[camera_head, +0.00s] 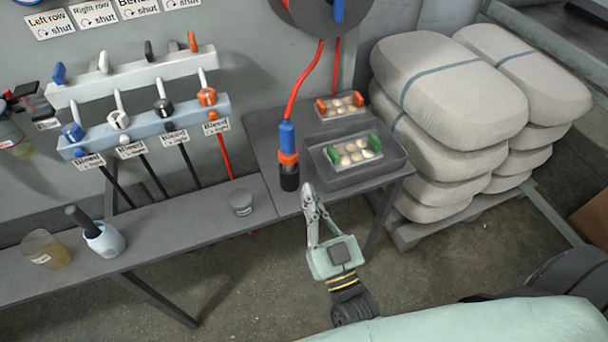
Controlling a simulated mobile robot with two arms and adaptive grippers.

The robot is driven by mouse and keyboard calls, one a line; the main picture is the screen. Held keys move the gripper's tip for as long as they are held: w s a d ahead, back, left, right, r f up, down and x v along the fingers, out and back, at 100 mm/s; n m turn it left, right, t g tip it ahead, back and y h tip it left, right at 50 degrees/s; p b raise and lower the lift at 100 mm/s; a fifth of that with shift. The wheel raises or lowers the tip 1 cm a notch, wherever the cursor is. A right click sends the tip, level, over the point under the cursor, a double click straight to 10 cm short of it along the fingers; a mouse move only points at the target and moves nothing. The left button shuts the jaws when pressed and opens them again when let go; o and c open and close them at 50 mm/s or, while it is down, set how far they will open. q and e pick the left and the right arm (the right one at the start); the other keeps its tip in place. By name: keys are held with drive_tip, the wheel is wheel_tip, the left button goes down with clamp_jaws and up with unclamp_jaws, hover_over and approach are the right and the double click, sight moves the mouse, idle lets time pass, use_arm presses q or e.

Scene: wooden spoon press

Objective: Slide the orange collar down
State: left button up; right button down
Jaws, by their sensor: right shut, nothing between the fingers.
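The orange collar (288,157) is a ring on an upright coupling, between its blue upper part (287,134) and its black lower part (289,180). The coupling stands at the left end of the raised grey bench, with a red hose (304,80) rising from its top. My right gripper (309,188) is shut and empty, just right of the black lower part and below the collar in the picture. Whether the fingertips touch the coupling cannot be told. I cannot make out my left gripper.
A grey tray (342,183) holding a green-ended mould stands right of the coupling; an orange-ended mould (341,106) lies behind. A small grey cup (241,203) is on the lower bench (180,222). Stacked sacks (440,90) stand right. Labelled valves (145,122) line the wall.

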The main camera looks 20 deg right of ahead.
sight(290, 151)
drive_tip(key=p+x, duration=0.1)
drive_tip(key=x, duration=0.8)
drive_tip(key=shift+w, duration=0.1)
wheel_tip(290, 151, down, 2)
drive_tip(key=shift+f+b, duration=0.1)
drive_tip(key=shift+b, duration=0.3)
